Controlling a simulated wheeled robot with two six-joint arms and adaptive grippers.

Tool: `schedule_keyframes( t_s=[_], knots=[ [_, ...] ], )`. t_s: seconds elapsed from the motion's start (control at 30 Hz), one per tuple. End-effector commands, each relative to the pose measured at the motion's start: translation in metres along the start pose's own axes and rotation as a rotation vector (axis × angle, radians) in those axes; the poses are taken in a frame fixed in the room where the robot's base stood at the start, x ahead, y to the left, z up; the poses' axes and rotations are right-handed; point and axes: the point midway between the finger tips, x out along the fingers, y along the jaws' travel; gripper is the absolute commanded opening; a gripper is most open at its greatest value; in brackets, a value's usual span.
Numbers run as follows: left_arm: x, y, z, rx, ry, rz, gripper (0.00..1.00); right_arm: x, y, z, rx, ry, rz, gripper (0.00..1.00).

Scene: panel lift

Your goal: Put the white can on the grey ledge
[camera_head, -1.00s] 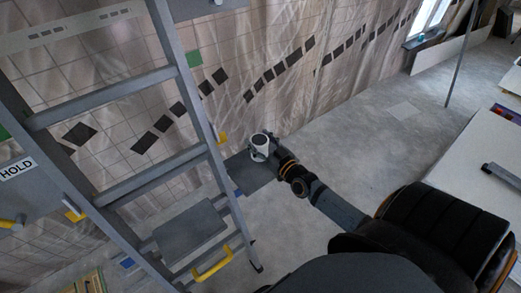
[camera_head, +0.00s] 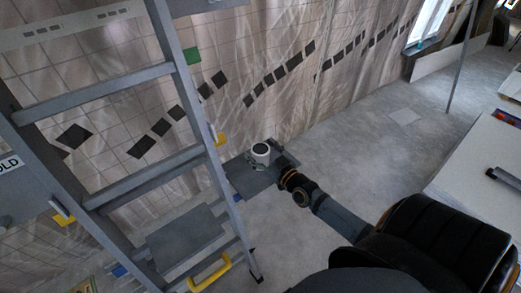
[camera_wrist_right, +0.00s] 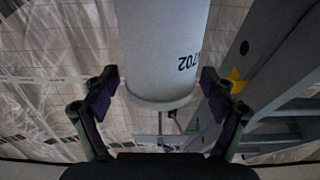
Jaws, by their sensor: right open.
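The white can (camera_head: 261,151) stands upright at the dark grey ledge (camera_head: 243,183) beside the ladder in the head view. It appears to rest on the ledge, but its base is partly hidden. My right gripper (camera_head: 261,157) reaches in from the right with its fingers around the can. In the right wrist view the can (camera_wrist_right: 163,50) lies between the two open fingers (camera_wrist_right: 160,92), with small gaps at its sides. Its printed number appears upside down there. My left gripper is not in view.
A grey ladder (camera_head: 190,110) with a yellow handle (camera_head: 210,272) stands close to the left of the ledge. A tiled wall (camera_head: 290,30) draped in clear sheeting is behind the can. Open concrete floor (camera_head: 370,150) extends to the right.

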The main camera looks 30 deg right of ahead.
Motion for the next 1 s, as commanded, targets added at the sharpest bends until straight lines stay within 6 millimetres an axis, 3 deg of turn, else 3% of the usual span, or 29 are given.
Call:
schedule_keyframes(
  t_s=[0.17,0.23,0.5,0.7,1.0],
  knots=[
    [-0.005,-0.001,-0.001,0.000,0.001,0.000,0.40,-0.001,0.000,-0.005,0.000,0.000,0.000,0.84],
    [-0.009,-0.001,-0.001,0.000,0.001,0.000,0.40,-0.011,0.000,-0.004,-0.002,-0.004,0.000,0.84],
    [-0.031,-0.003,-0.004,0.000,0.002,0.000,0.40,-0.077,-0.001,-0.005,-0.001,-0.007,-0.003,0.84],
    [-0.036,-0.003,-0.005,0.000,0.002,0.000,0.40,-0.111,0.000,-0.004,-0.001,-0.003,-0.001,0.84],
    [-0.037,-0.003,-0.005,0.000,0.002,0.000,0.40,-0.120,0.000,-0.003,0.000,0.001,0.000,0.84]
  ],
)
